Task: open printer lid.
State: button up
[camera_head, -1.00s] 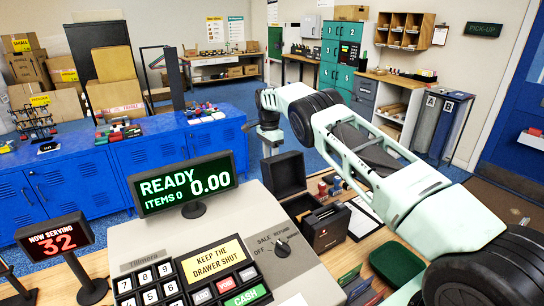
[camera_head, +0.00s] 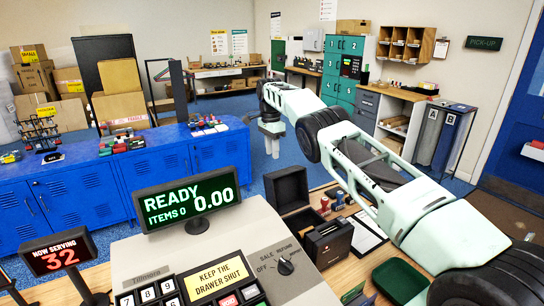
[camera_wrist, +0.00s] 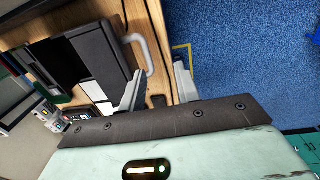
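My gripper (camera_head: 270,146) hangs downward beyond the far side of the counter, apart from this unit. In the wrist view my gripper (camera_wrist: 157,92) has its two grey fingers apart with nothing between them. A dark box-like thing (camera_wrist: 98,50) with a pale strip lies left of the fingers, and a grey curved bar (camera_wrist: 145,48) shows beside it. I cannot tell whether that is the printer.
Red and blue stamps (camera_head: 325,206) and a clipboard (camera_head: 368,232) are close by. A green tray (camera_head: 401,281) lies at the front right. The register display (camera_head: 187,199) is at the left. Blue carpet (camera_wrist: 245,50) is clear.

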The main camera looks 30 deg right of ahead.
notch_tip(320, 180, up, 4)
jog(key=p, duration=0.5)
jog(key=shift+p, duration=0.35)
